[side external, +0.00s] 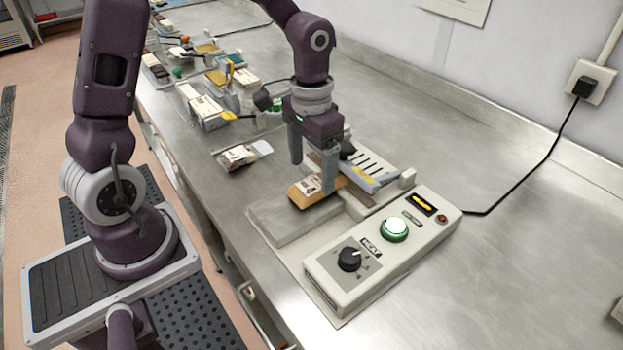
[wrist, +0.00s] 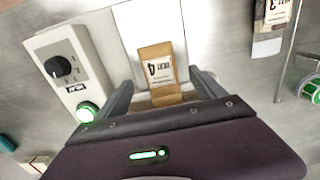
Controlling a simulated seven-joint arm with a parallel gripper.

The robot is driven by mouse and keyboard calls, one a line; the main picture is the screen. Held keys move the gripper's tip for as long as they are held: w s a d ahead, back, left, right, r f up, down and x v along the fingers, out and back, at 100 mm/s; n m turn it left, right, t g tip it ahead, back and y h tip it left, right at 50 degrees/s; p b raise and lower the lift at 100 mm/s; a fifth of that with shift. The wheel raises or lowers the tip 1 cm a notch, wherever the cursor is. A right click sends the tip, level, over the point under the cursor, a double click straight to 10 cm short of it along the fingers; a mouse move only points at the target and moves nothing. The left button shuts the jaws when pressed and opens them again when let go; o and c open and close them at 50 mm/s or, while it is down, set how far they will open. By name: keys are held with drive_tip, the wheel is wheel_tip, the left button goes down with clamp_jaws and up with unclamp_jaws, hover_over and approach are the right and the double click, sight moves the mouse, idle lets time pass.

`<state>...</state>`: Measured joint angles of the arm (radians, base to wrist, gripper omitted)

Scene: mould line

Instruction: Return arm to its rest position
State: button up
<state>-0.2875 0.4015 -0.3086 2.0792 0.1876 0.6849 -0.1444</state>
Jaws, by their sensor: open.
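My gripper (side external: 312,170) is at the end of the bent arm, pointing down over the heating device on the steel bench. Its fingers are apart, and in the wrist view my gripper (wrist: 162,92) shows a gap between them. An orange-brown block (side external: 313,192) with a white label marked 4 lies on the device's flat pale plate (side external: 268,220). In the wrist view the block (wrist: 157,60) lies between and just beyond the fingers. I cannot tell whether either finger touches it.
A white control box (side external: 382,250) with a black knob and a lit green button stands beside the plate. A grey-handled part (side external: 366,180) sits behind the block. A labelled packet (side external: 243,156) and several boxes lie farther back. The right bench is clear.

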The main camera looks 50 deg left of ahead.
drive_tip(key=shift+t, duration=0.3)
drive_tip(key=r, duration=0.2)
drive_tip(key=s+r, duration=0.1)
drive_tip(key=r, duration=0.2)
drive_tip(key=shift+s, duration=0.1)
drive_tip(key=s+d+r+t, duration=0.1)
drive_tip(key=s+r+t, duration=0.1)
drive_tip(key=s+r, duration=0.3)
drive_tip(key=s+r+t, duration=0.3)
drive_tip(key=s+r, duration=0.1)
drive_tip(key=s, duration=0.7)
drive_tip(key=shift+d+r, duration=0.35)
